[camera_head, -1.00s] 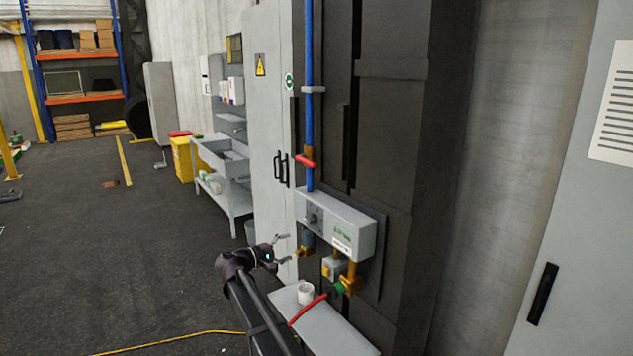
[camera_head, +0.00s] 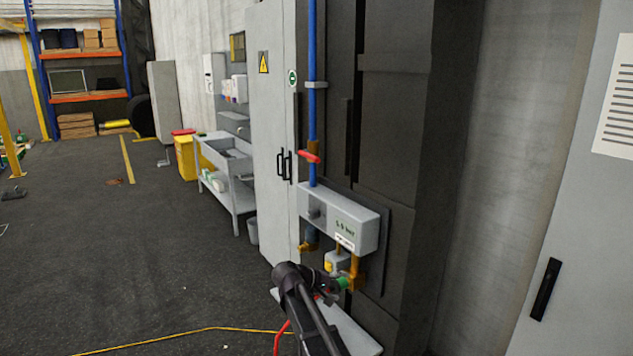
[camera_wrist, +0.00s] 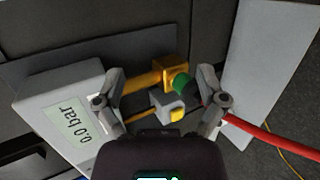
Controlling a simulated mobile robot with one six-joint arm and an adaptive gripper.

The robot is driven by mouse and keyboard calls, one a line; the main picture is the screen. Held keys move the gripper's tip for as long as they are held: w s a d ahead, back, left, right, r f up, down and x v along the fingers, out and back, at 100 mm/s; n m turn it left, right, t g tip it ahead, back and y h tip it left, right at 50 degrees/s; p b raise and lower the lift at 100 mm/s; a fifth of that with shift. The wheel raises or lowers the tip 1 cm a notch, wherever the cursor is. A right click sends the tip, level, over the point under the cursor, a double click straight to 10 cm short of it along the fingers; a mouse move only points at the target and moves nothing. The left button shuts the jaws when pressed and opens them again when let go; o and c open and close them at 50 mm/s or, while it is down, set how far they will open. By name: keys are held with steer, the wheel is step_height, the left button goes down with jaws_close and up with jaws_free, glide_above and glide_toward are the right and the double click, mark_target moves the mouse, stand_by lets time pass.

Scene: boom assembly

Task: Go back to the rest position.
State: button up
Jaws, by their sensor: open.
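My gripper (camera_head: 328,292) is at the lower front of the grey gauge box (camera_head: 338,218), partly hidden by my own arm. In the wrist view my gripper (camera_wrist: 160,76) has its two fingers spread wide, holding nothing. Between and beyond them are the brass elbow (camera_wrist: 170,70), the green fitting (camera_wrist: 183,84) and a small grey block with a yellow button (camera_wrist: 177,115). The right finger overlaps the green fitting's edge; I cannot tell whether they touch. A red hose (camera_wrist: 270,136) runs right from behind that finger.
A grey shelf (camera_head: 358,332) lies below the gauge box. A blue pipe with a red valve handle (camera_head: 309,156) rises above it. A grey cabinet (camera_head: 272,130) stands left of it, another (camera_head: 585,220) at right. Open dark floor (camera_head: 120,250) extends left.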

steer(key=s+d+f+m+g+y+b, duration=0.1)
steer(key=s+d+f+m+y, duration=0.1)
steer(key=s, duration=0.6)
steer(key=s+d+f+m+g+y+b, duration=0.1)
steer(key=s+d+f+y, duration=0.3)
steer(key=s, duration=0.5)
steer(key=s+d+f+m+g+y+b, duration=0.1)
steer(key=s+d+f+m+g+y, duration=0.1)
steer(key=s+d+f+y, duration=0.2)
steer(key=s+f+y, duration=0.1)
steer(key=s+f, duration=0.2)
steer(key=s, duration=0.1)
steer(key=shift+s+m+g, duration=0.2)
steer(key=shift+m+g, duration=0.1)
steer(key=shift+g, duration=0.1)
